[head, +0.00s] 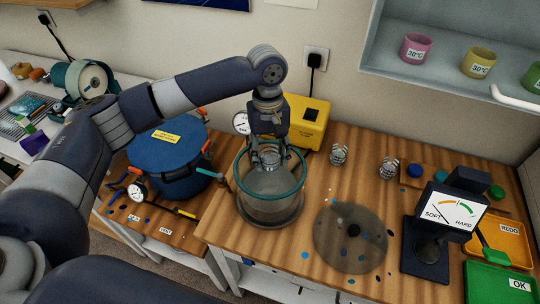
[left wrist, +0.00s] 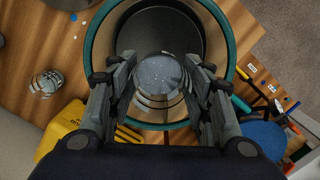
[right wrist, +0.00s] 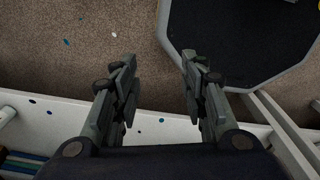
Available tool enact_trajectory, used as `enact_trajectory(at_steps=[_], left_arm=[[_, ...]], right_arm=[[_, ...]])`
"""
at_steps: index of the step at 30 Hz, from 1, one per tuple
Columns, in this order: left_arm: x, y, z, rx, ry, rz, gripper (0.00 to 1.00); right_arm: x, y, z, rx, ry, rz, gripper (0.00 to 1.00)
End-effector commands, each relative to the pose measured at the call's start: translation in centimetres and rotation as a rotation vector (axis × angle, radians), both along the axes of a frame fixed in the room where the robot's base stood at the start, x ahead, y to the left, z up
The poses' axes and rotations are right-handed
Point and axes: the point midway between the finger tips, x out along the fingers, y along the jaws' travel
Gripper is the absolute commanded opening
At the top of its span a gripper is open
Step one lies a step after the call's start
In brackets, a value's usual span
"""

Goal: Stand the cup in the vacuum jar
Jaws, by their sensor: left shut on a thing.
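The vacuum jar is a clear glass vessel with a teal rim (head: 241,172) standing on the wooden table; its rim also shows in the left wrist view (left wrist: 92,45). My left gripper (head: 268,158) points down at the jar's mouth, with its fingers within the rim's outline. In the left wrist view the left gripper (left wrist: 160,82) is shut on a clear cup (left wrist: 160,76) with a pale, speckled top. The cup lies over the jar's near inner side in that view; I cannot tell whether it touches the floor. My right gripper (right wrist: 158,75) is open and empty, away from the table.
A grey see-through disc (head: 345,250) lies right of the jar. Two small clear cups (head: 338,155) (head: 388,169) stand behind it. A yellow box (head: 310,120) is behind the jar, a blue pot (head: 165,150) left. A hardness gauge (head: 447,212) and trays (head: 500,283) stand right.

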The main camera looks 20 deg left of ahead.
Motion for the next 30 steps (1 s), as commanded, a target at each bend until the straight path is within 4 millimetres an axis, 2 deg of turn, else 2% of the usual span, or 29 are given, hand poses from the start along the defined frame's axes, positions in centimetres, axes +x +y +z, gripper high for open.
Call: enact_trajectory(at_steps=[1, 6, 9, 14, 15, 21, 30], left_arm=[[0.0, 0.0, -1.1, 0.001, -0.002, 0.000, 0.21], [0.0, 0.0, -2.6, 0.001, -0.001, 0.000, 0.21], [0.0, 0.0, -3.5, 0.001, -0.001, 0.000, 0.21], [0.0, 0.0, -4.8, 0.000, -0.002, 0.000, 0.21], [-0.1, 0.0, -4.7, 0.000, 0.001, 0.001, 0.21], [-0.1, 0.0, -6.9, 0.000, 0.002, 0.000, 0.21], [0.0, 0.0, -8.1, -0.001, -0.001, 0.000, 0.21]], right_arm=[[1.0, 0.0, -1.3, 0.001, -0.014, 0.000, 0.40], [3.8, 0.2, -3.1, 0.006, -0.058, 0.000, 0.40], [4.1, 0.1, -4.2, 0.005, -0.063, 0.001, 0.40], [3.2, -0.2, -6.3, 0.000, -0.048, 0.001, 0.40], [2.8, -0.2, -5.4, -0.001, -0.041, 0.001, 0.40], [1.4, -0.4, -4.8, -0.004, -0.021, 0.001, 0.40], [1.8, -0.4, -4.7, -0.003, -0.027, 0.001, 0.40]])
